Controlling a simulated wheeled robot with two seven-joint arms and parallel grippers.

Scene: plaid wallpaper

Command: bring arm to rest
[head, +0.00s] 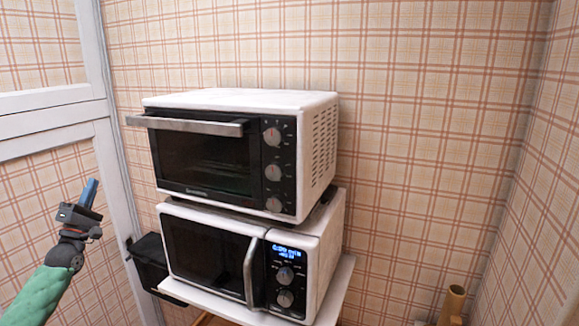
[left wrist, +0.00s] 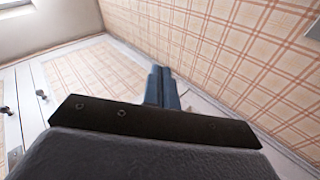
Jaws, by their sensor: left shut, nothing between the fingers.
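My left gripper (head: 89,192) is at the left of the head view, on a green-sleeved arm that comes in from the lower left. Its blue fingers point up and are together, with nothing between them. The fingers (left wrist: 162,88) also show in the left wrist view, side by side against the plaid wall. The gripper is apart from the ovens, in front of the white-framed panel. My right gripper is not in view.
A white toaster oven (head: 320,150) stands on a white microwave (head: 325,245) with a lit display. Both sit on a small white stand (head: 335,290). A black bin (head: 150,262) is left of the microwave. A brassy tube (head: 452,303) is at the lower right.

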